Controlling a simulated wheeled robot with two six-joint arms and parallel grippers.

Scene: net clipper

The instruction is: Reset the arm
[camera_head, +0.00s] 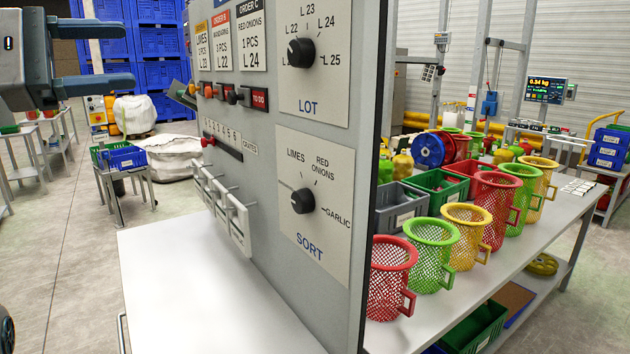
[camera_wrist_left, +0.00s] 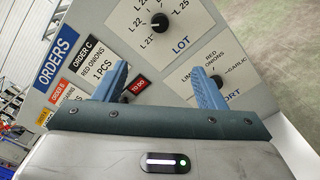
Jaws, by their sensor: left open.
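My left gripper (camera_head: 130,55) is at the upper left of the head view, with its two blue-grey fingers spread apart and nothing between them. It is in the air, left of the grey control panel (camera_head: 262,115) and apart from it. In the left wrist view, the open fingers (camera_wrist_left: 160,80) point toward the panel face, with the order cards (camera_wrist_left: 82,75) at left and the LOT knob (camera_wrist_left: 160,21) and SORT knob (camera_wrist_left: 216,80) beyond. The right gripper is not in view.
The panel carries a black LOT knob (camera_head: 301,52), a SORT knob (camera_head: 303,201) and a red-knobbed CRATES slider (camera_head: 208,141). A white table (camera_head: 215,300) stands below it. Mesh baskets, including a red one (camera_head: 388,285), stand on the bench at right. Open floor lies at left.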

